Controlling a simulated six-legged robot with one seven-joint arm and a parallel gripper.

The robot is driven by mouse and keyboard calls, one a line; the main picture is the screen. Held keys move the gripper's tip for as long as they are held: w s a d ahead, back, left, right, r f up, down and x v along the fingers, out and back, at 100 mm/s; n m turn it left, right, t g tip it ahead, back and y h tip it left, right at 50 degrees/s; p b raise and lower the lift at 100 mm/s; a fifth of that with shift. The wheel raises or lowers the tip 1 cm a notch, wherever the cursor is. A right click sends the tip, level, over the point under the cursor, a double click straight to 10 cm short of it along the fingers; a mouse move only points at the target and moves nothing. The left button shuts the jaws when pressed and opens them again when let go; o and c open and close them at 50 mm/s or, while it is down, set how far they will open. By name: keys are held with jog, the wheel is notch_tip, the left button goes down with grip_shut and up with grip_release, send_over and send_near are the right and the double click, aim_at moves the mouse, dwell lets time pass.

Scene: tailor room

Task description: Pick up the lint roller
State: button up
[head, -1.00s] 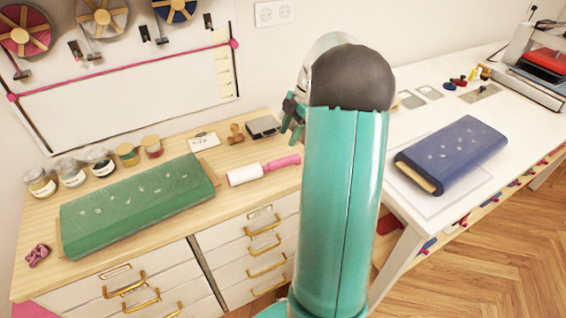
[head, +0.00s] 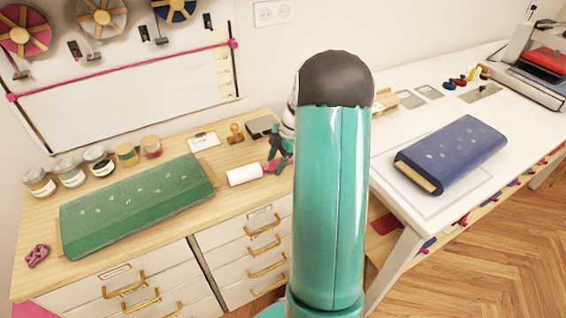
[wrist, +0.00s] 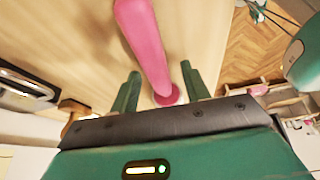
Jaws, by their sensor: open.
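The lint roller lies on the wooden cabinet top; its white roll (head: 244,175) shows in the head view, and its pink handle is mostly hidden behind my gripper (head: 279,160). In the wrist view the pink handle (wrist: 146,45) runs from the top edge down between my two green fingers, with its round end near the gripper's palm. My gripper (wrist: 160,90) is open, one finger on each side of the handle. I cannot tell whether either finger touches it.
A green fabric bolt (head: 135,205) lies left of the roller, with several jars (head: 98,160) behind it. A stamp (head: 236,133) and a dark flat box (head: 261,128) stand behind the roller. A white table (head: 410,205) with a blue bolt (head: 452,153) is at right.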

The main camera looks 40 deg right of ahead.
grip_shut()
jog(key=shift+r, duration=0.1)
